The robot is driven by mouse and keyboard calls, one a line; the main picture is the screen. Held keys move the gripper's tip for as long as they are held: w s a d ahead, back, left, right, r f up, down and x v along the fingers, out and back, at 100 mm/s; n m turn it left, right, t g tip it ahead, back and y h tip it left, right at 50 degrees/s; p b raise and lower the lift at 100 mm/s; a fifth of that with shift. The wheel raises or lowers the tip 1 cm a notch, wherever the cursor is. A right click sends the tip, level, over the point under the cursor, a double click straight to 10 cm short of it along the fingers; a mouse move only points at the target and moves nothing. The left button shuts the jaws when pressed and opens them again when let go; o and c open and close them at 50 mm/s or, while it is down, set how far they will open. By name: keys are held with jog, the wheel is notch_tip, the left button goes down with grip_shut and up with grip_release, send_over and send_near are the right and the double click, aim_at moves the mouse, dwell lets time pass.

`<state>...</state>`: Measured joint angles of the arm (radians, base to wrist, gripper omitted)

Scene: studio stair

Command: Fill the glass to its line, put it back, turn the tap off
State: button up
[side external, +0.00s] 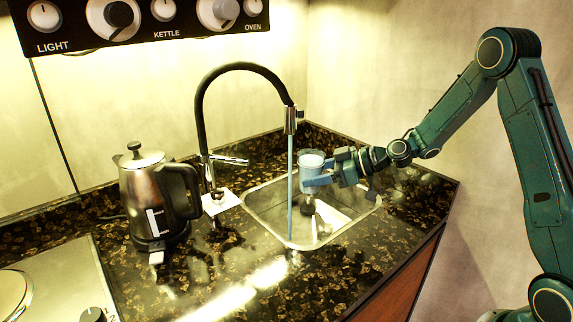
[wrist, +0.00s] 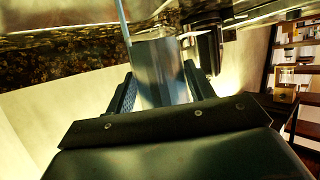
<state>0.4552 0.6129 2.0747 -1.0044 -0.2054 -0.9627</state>
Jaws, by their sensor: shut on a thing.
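My gripper (side external: 335,170) is shut on the glass (side external: 311,172) and holds it above the sink, just right of the water stream (side external: 290,185). The glass looks upright, with pale bluish content; its line cannot be made out. In the wrist view the glass (wrist: 158,72) stands between the two fingers (wrist: 160,92). The tap (side external: 205,130) has a black curved hose and a metal spout (side external: 291,120). Water runs from the spout down into the sink (side external: 262,218). In the side view the stream passes beside the glass; whether any enters it I cannot tell. The tap lever (side external: 232,161) points right.
A steel kettle (side external: 150,195) stands left of the tap. A small white square (side external: 221,203) lies at the tap's foot. A hob (side external: 50,280) is at the lower left. A knob panel (side external: 140,20) hangs above. The dark counter (side external: 240,280) in front is mostly clear.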

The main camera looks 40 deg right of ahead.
jog(key=shift+r, duration=0.1)
dwell(0.7)
jog(key=shift+s+r+y, duration=0.3)
jog(key=shift+s+r, duration=0.05)
jog(key=shift+r, duration=0.05)
jog(key=s+a+r+n+g+y, duration=0.1)
jog(key=s+r+n+g+y, duration=0.1)
jog(key=s+r, duration=0.3)
jog(key=s+a+r+n+g+y, duration=0.1)
jog(key=s+r+n+g+y, duration=0.1)
jog(key=s+r, duration=0.4)
jog(key=s+n+g, duration=0.1)
jog(key=s+n, duration=0.1)
jog(key=s, duration=0.2)
jog(key=shift+s+a+r+g, duration=0.15)
jog(key=shift+a+g, duration=0.2)
jog(key=shift+g, duration=0.05)
notch_tip(320, 180, down, 16)
jog(key=shift+f, duration=0.1)
jog(key=shift+f, duration=1.9)
